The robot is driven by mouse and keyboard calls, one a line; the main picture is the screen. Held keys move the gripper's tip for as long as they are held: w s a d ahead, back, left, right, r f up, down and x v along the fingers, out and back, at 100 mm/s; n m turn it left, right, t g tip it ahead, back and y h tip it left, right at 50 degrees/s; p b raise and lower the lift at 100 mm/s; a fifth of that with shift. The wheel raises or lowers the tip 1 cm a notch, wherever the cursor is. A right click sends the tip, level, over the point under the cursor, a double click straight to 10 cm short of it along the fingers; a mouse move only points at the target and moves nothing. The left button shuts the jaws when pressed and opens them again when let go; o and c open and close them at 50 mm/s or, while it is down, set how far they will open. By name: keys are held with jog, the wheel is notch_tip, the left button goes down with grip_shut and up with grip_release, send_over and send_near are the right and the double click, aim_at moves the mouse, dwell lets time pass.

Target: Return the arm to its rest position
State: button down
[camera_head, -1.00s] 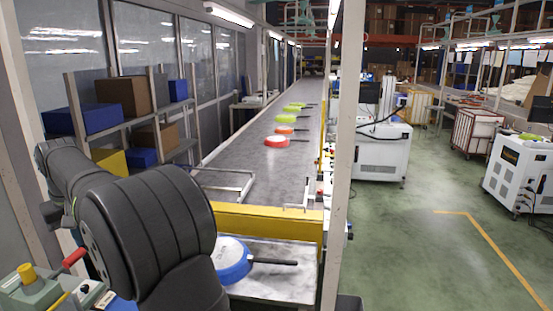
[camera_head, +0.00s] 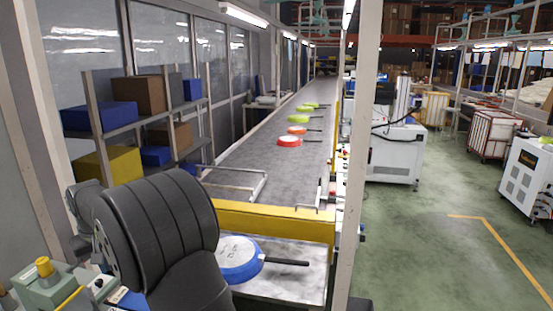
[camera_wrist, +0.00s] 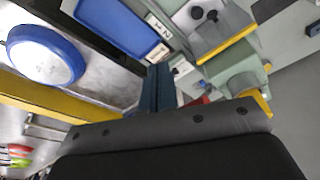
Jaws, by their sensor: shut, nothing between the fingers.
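My gripper (camera_wrist: 158,76) shows in the wrist view as two dark fingers pressed together, with nothing between them. It is not seen in the head view, where my dark arm fills the lower left. A blue pan with a pale inside (camera_head: 239,260) and a black handle rests on the metal table (camera_head: 305,286) at the near end of the conveyor. The pan also shows at the upper left of the wrist view (camera_wrist: 45,55), apart from my fingers.
Several pans, including a red one (camera_head: 289,141), lie on the conveyor (camera_head: 262,160) beyond a yellow barrier (camera_head: 275,222). A grey-green device with a yellow knob (camera_head: 45,283) stands at lower left. A shelf holds boxes (camera_head: 110,117). A white post (camera_head: 362,170) rises at the right.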

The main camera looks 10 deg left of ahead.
jog(key=shift+d+x, duration=0.1)
jog(key=shift+x, duration=0.55)
jog(key=shift+d+x, duration=0.15)
jog(key=shift+x, duration=0.5)
jog(key=shift+s+f, duration=0.1)
jog(key=shift+s, duration=0.05)
jog(key=c, duration=0.6)
grip_release()
jog(key=shift+c, duration=0.2)
jog(key=o, duration=0.6)
jog(key=s+r+m+y, duration=0.1)
jog(key=r+m, duration=0.3)
jog(key=s+d+r+m, duration=0.1)
jog(key=s+r+m, duration=0.1)
jog(key=r+m, duration=0.2)
jog(key=s+r+m+g+y, duration=0.1)
jog(key=s+r+m, duration=0.1)
jog(key=r+m, duration=0.2)
jog(key=shift+s+d+r+y, duration=0.2)
jog(key=shift+s+d+y, duration=0.05)
jog(key=shift+d+y, duration=0.05)
jog(key=shift+o, duration=0.2)
jog(key=x, duration=0.9)
jog(key=shift+a+f, duration=0.2)
jog(key=shift+f, duration=0.15)
jog(key=shift+s, duration=0.1)
jog(key=v, duration=1)
